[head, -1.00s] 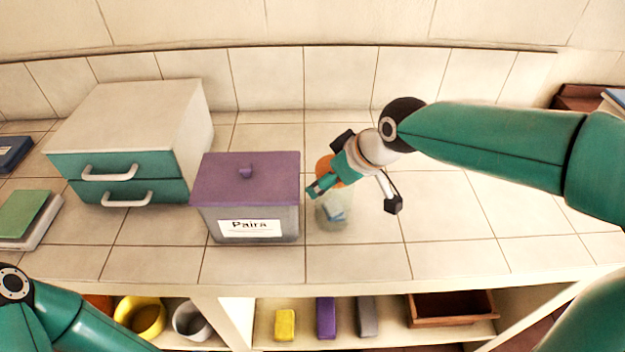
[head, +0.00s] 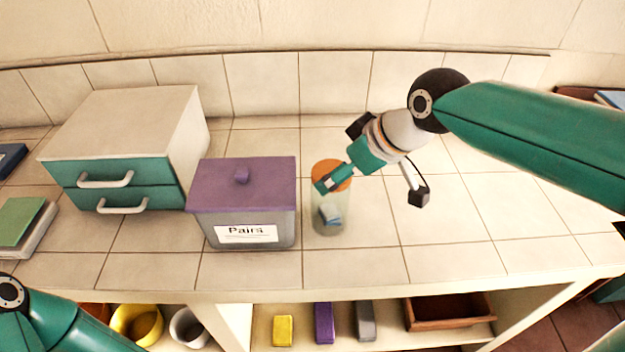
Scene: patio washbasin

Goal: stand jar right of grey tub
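The jar (head: 331,212) is clear with an orange lid (head: 334,171) and something blue inside. It stands upright on the tiled counter, just right of the grey tub (head: 268,240), with a narrow gap between them. The tub has a purple lid and a white label reading "Pairs". My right gripper (head: 389,161) is open, its dark fingertips spread wide, up and to the right of the jar. A teal part of it overlaps the jar's lid in the picture; I cannot tell whether it touches. Of my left arm only a link shows at lower left; its gripper is out of view.
A drawer box (head: 125,130) with teal fronts stands left of the tub, books (head: 22,226) at far left. The shelf below holds a yellow bowl (head: 137,322), several blocks and a brown tray (head: 450,312). The counter right of the jar is clear.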

